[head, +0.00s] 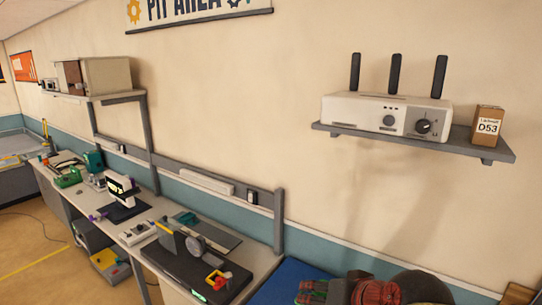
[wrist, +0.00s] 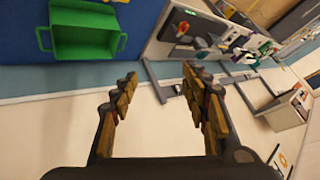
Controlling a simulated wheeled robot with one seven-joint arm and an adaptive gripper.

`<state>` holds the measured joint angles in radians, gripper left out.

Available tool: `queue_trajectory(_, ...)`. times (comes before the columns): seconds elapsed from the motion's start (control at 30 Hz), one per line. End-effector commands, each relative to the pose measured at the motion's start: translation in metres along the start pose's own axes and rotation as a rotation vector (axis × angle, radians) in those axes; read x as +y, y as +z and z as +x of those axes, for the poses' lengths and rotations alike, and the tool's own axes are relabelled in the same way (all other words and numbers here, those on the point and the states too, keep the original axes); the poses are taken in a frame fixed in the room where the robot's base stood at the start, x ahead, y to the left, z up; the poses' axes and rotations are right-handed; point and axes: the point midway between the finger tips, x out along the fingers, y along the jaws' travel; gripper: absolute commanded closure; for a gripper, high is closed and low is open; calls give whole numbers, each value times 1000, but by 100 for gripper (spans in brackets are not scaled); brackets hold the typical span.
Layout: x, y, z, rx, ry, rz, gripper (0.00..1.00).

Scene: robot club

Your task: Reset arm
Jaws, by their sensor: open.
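My gripper (wrist: 158,84) shows in the wrist view with its two fingers spread apart. Nothing is held. The gripper cannot be made out in the head view.
A wall shelf (head: 470,146) holds a white device (head: 360,109) with three black antennas and a small box (head: 487,126) marked D53. A cluttered workbench (head: 262,258) runs along the wall at left. In the wrist view, a green bin (wrist: 85,32) stands against a blue surface (wrist: 22,45).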

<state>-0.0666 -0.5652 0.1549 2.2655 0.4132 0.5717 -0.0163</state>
Motion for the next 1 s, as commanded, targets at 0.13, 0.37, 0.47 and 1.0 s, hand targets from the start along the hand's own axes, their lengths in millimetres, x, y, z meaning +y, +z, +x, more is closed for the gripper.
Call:
queue_trajectory(0.13,59,94,15,-157,111,-118,54)
queue_trajectory(0.37,138,188,23,-278,267,-239,54)
queue_trajectory(0.47,158,206,31,-259,295,-260,54)
queue_trajectory(1.0,171,223,45,-209,297,-251,54)
